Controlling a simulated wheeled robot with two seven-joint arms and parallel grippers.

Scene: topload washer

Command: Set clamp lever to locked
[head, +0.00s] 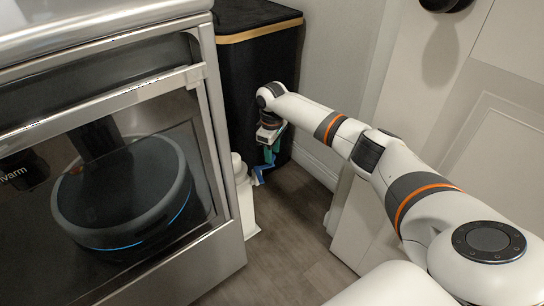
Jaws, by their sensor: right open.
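I cannot make out a clamp lever clearly in the head view. My right arm reaches in from the lower right, and its gripper (266,160) points down in front of the black bin, just right of the white object by the appliance. The gripper is small and far off. Teal and blue parts show at its tip, and I cannot tell whether they are all fingers or partly a thing behind them. The gripper is open, and I see nothing clearly held. My left gripper is not in view.
A stainless-steel appliance with a dark glass front (80,150) fills the left. A black bin (262,70) with a wood-coloured rim stands behind the gripper. A white object (242,195) stands beside the appliance. A white panelled door (490,120) is at right. Wooden floor (285,240) is clear between.

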